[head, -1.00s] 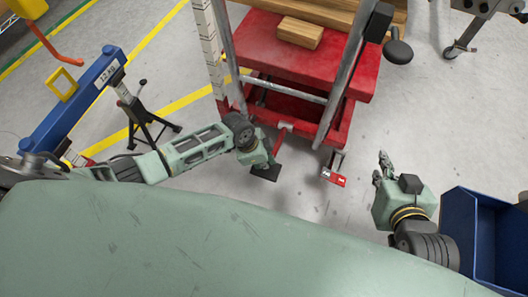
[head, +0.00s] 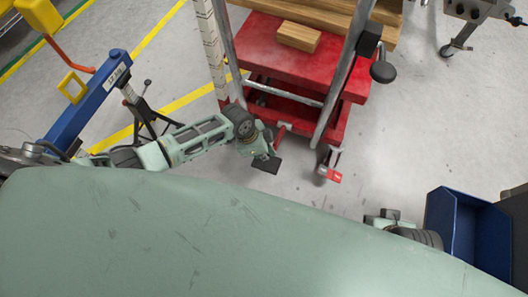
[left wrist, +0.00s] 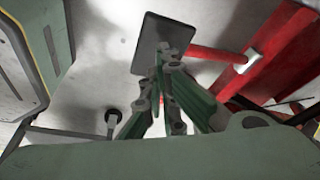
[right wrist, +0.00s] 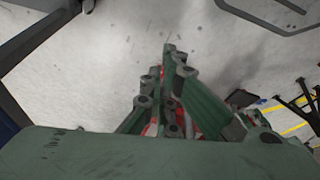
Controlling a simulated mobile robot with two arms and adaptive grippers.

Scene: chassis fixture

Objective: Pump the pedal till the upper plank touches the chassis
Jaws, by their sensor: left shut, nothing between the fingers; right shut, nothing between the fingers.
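The pedal is a black plate (head: 267,164) on a red lever at the foot of the red lift table (head: 285,55). In the left wrist view the plate (left wrist: 150,38) lies just beyond my left fingertips (left wrist: 168,56). My left gripper (head: 258,147) is shut and empty above the pedal; contact cannot be told. My right gripper (right wrist: 170,62) is shut and empty over bare floor, mostly hidden by my body in the head view.
A smaller red pedal (head: 329,174) sits right of the black plate. A blue crane leg (head: 88,100) and a black stand (head: 150,120) are at left. A blue bin (head: 452,225) is at right. Floor between pedals and bin is clear.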

